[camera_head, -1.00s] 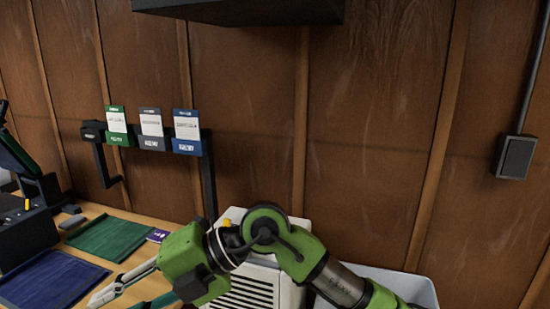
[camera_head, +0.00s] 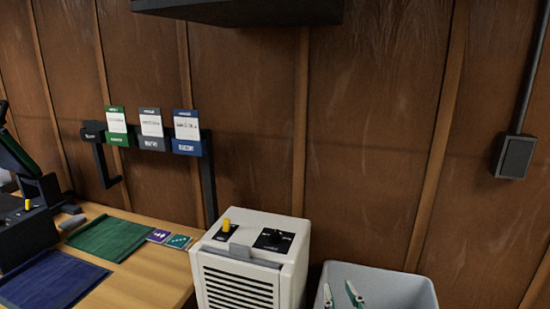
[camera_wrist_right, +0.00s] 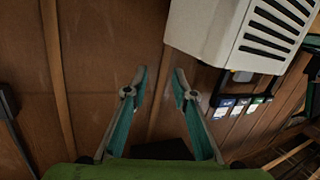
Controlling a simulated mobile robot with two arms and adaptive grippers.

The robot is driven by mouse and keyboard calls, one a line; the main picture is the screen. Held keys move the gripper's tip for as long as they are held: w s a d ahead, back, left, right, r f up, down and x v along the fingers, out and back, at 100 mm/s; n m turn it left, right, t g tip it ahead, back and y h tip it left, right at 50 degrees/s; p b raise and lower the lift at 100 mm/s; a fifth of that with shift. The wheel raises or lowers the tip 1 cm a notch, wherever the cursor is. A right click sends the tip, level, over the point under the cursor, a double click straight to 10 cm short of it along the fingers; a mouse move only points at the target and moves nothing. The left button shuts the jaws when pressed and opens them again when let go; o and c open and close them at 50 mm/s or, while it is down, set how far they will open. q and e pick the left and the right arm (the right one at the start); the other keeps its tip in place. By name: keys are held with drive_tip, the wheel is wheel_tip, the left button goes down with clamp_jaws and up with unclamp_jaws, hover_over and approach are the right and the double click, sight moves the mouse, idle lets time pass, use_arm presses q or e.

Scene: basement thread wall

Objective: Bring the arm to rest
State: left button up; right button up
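My right gripper (camera_head: 341,292) shows only its two fingertips at the bottom edge of the head view, in front of or over the pale bin; I cannot tell which. In the right wrist view the same gripper (camera_wrist_right: 163,72) has its two teal-lined fingers apart, with nothing between them but the wood wall behind. The rest of the right arm is out of the head view. My left gripper is in neither view.
A white vented box (camera_head: 250,258) with a yellow knob stands beside the pale bin (camera_head: 395,284). The wooden table (camera_head: 150,272) holds a green mat (camera_head: 108,238), a blue mat (camera_head: 50,281) and two small cards. A card rack (camera_head: 153,141) stands behind; a dark shelf (camera_head: 238,10) hangs above.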

drive_tip(key=s+d+f+g+h, duration=0.1)
drive_tip(key=s+d+f+g, duration=0.2)
drive_tip(key=s+f, duration=0.4)
drive_tip(key=s+d+f+g, duration=0.2)
drive_tip(key=s+f+g, duration=0.25)
drive_tip(key=f, duration=0.35)
drive_tip(key=s+d+f+g, duration=0.1)
drive_tip(key=s+f+g, duration=0.25)
drive_tip(key=s, duration=0.45)
drive_tip(key=s+d+f+g, duration=0.15)
drive_tip(key=s+f, duration=0.25)
drive_tip(key=s, duration=0.5)
wheel_tip(320, 180, down, 27)
drive_tip(key=s+g, duration=0.2)
drive_tip(key=s+d+f, duration=0.2)
drive_tip(key=s+f, duration=1.3)
drive_tip(key=s, duration=0.1)
drive_tip(key=shift+s+f+n+g, duration=0.3)
drive_tip(key=shift+s+f+g, duration=0.1)
drive_tip(key=shift+g, duration=0.05)
